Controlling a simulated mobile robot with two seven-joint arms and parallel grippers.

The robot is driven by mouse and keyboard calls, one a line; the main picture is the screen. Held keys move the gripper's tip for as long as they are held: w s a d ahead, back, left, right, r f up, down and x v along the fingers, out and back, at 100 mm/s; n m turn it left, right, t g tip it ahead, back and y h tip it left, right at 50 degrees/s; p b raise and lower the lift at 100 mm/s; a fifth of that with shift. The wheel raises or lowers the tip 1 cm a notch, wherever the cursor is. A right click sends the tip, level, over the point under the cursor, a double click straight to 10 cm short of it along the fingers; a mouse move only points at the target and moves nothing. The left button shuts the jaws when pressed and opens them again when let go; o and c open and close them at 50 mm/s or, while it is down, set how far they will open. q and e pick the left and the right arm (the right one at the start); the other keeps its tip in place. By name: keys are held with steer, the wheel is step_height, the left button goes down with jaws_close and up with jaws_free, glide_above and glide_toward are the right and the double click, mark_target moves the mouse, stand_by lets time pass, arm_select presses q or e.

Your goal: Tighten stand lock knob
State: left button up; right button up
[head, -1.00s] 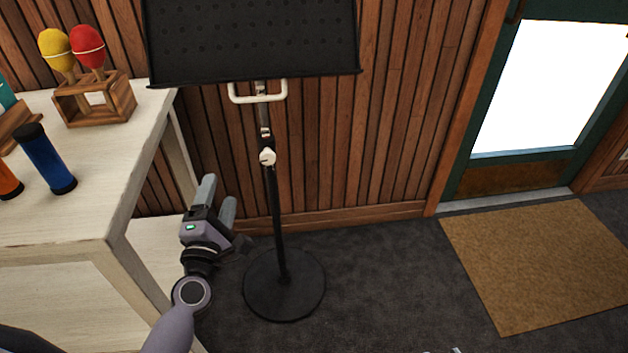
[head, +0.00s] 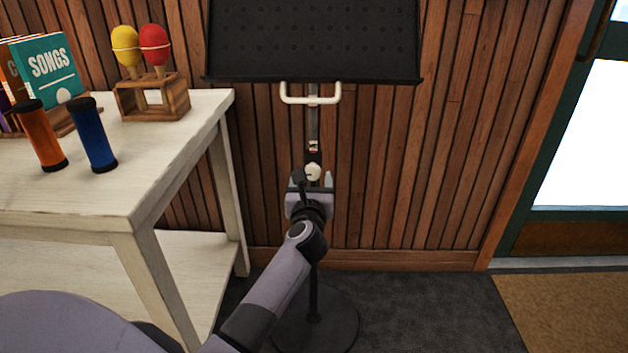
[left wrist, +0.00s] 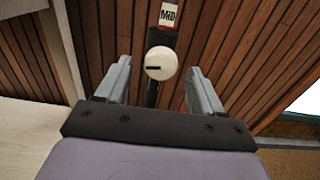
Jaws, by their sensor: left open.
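The music stand has a black perforated desk (head: 315,40), a white handle (head: 311,98) under it, a thin post and a round black base (head: 335,325). The cream lock knob (head: 313,172) sits on the post. In the left wrist view the knob (left wrist: 161,63) is round with a dark slot, below a label reading "MID" (left wrist: 169,15). My left gripper (head: 313,180) is open just below and in front of the knob. In the left wrist view its fingers (left wrist: 158,85) stand apart on either side of the post, with the knob between and beyond them. My right gripper is out of view.
A whitewashed table (head: 180,150) at the left holds maracas in a wooden holder (head: 150,98), an orange tube (head: 42,138), a blue tube (head: 93,138) and songbooks (head: 55,75). A slatted wall stands behind. A doormat (head: 565,310) lies at the right on open floor.

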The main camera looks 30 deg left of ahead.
arm_select(q)
steer(key=shift+x, duration=1.15)
